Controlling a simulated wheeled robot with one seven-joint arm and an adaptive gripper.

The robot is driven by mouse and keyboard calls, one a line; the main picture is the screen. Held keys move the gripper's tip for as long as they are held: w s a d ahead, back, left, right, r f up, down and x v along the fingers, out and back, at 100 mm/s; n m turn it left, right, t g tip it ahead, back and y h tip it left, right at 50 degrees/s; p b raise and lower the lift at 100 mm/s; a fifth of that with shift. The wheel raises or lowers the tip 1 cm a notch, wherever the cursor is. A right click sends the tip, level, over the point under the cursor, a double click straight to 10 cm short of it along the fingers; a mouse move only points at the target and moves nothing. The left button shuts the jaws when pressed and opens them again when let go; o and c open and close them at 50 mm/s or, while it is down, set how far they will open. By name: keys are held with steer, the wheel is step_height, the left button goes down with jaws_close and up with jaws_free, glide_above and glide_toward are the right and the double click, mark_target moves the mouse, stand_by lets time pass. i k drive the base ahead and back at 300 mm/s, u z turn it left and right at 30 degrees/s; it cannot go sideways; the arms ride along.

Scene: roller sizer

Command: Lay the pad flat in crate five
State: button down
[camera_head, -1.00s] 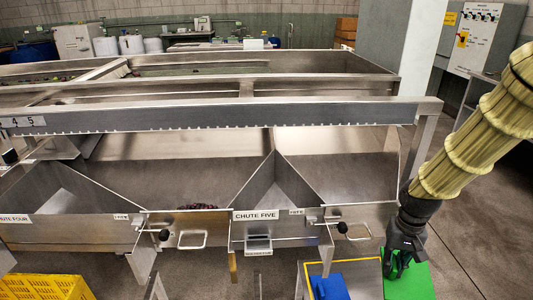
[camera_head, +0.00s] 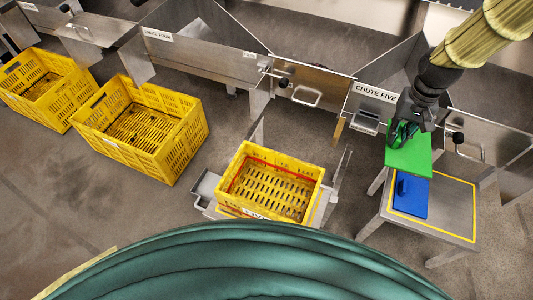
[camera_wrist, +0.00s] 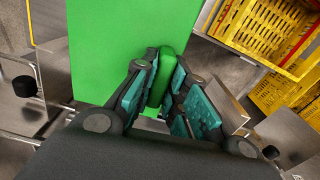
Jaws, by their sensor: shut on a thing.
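The pad is a flat green sheet (camera_head: 408,160) with a raised green grip. My gripper (camera_head: 405,130) is shut on that grip, and the pad hangs from it. In the wrist view the green pad (camera_wrist: 110,45) spreads out from the grip between my fingers (camera_wrist: 160,85). In the head view the pad is in front of chute five, at the far edge of a small steel table. A yellow crate (camera_head: 232,200) with a red line inside its walls stands to the left, below the chutes. It looks empty; its front label is mostly hidden. It also shows in the wrist view (camera_wrist: 245,25).
A blue pad (camera_head: 411,196) with a handle lies on the steel table (camera_head: 455,205), inside a yellow outline. Two more yellow crates (camera_head: 190,155) (camera_head: 78,82) stand on the left. Chute five (camera_head: 374,92) and its steel walls are behind my gripper. Open floor lies between the crates.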

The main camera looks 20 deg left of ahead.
mark_target(270, 198)
steer(key=u, duration=2.2)
steer(key=k, duration=0.8)
steer(key=z, duration=0.65)
